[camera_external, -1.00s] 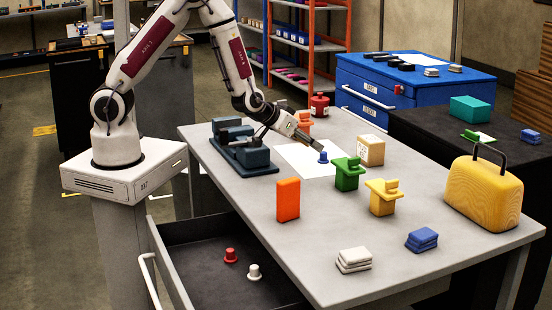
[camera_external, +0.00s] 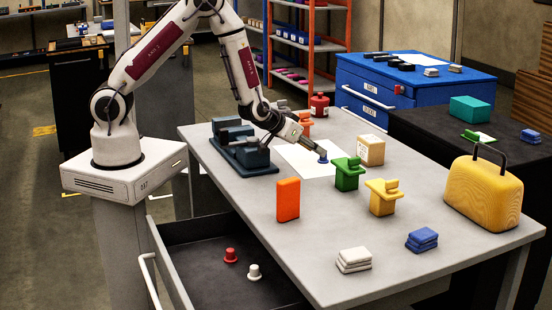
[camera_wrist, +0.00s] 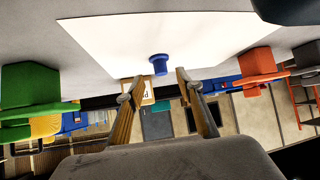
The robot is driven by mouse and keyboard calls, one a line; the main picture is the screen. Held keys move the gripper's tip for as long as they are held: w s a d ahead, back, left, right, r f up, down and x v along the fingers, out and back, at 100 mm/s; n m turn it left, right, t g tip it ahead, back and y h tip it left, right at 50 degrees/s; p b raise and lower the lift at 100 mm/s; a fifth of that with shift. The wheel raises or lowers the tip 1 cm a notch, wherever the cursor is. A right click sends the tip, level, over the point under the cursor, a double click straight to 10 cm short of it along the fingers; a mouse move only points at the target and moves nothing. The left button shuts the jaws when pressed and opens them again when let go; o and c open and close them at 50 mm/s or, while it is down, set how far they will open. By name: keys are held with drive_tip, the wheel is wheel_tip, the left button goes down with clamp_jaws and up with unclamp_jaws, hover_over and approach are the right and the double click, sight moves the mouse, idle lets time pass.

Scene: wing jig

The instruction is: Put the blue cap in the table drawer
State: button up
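The blue cap (camera_external: 323,159) stands on a white sheet (camera_external: 296,163) on the table. In the wrist view the blue cap (camera_wrist: 159,64) shows just beyond and between the fingertips, with a gap on both sides. My gripper (camera_external: 320,153) is at the cap in the outside view and partly covers it; in the wrist view my gripper (camera_wrist: 153,87) has its fingers spread. The table drawer (camera_external: 215,265) is pulled open at the table's left front. A red cap (camera_external: 230,255) and a white cap (camera_external: 254,272) stand in it.
A green block (camera_external: 347,174), a tan box (camera_external: 370,150) and a yellow block (camera_external: 383,197) stand right of the sheet. An orange block (camera_external: 288,200) stands between the sheet and the drawer. A dark blue vise-like fixture (camera_external: 245,154) is on the left.

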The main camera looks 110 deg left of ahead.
drive_tip(key=shift+w+a+f, duration=0.15)
drive_tip(key=shift+a, duration=0.05)
idle(0.3)
drive_tip(key=shift+x, duration=2.5)
drive_tip(key=shift+a, duration=0.1)
drive_tip(key=c, duration=1)
drive_tip(key=shift+r, duration=0.25)
drive_tip(key=shift+r, duration=4.85)
